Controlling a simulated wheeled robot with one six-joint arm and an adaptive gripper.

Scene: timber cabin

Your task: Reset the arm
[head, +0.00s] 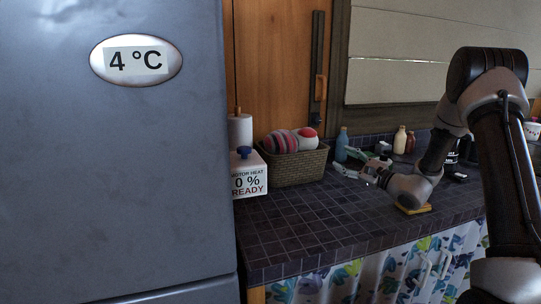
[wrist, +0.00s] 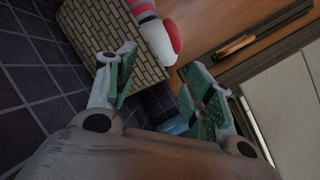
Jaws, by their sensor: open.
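My arm reaches in from the right in the head view, low over the tiled counter. My gripper (head: 354,164) points left toward the woven basket (head: 294,171) and is a little to its right. In the wrist view my gripper (wrist: 158,77) has its two green-padded fingers spread apart with nothing held between them. The basket's side (wrist: 105,40) shows beyond the fingers in that view.
The basket holds a striped item (head: 281,141) and a red-and-white item (head: 306,138). A blue bottle (head: 341,145) stands close behind my gripper. The counter's front left (head: 300,225) is clear. A grey fridge (head: 120,180) stands left.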

